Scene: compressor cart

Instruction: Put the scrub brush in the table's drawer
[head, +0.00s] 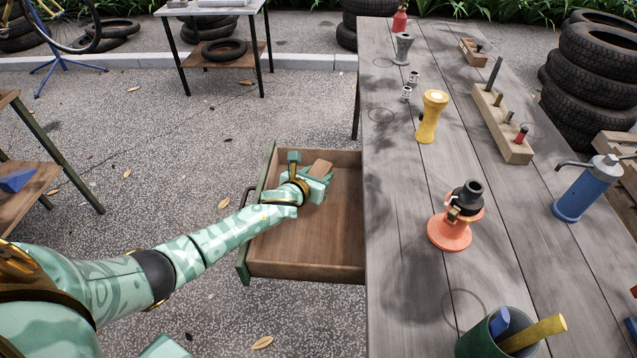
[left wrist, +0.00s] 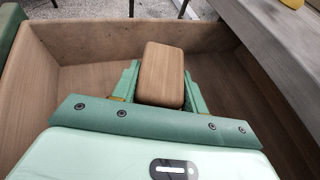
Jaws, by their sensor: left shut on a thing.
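The table's drawer (head: 295,255) is pulled out from the left side of the long wooden table (head: 395,215), with its wooden inside showing. My left gripper (head: 313,178) is over the drawer in the head view. In the left wrist view my left gripper (left wrist: 160,92) is shut on the scrub brush (left wrist: 162,68), whose brown wooden back faces the camera. The brush (head: 320,168) also shows in the head view between the fingers. Its bristles are hidden, and I cannot tell if it touches the drawer floor. My right gripper is not in view.
On the table stand an orange stand (head: 450,232), a yellow flashlight-shaped thing (head: 430,122), a wooden block with pegs (head: 505,130), a blue pump bottle (head: 585,192) and a green cup (head: 480,345). Tyres (head: 590,85) are stacked at the right. The drawer has free floor around the brush.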

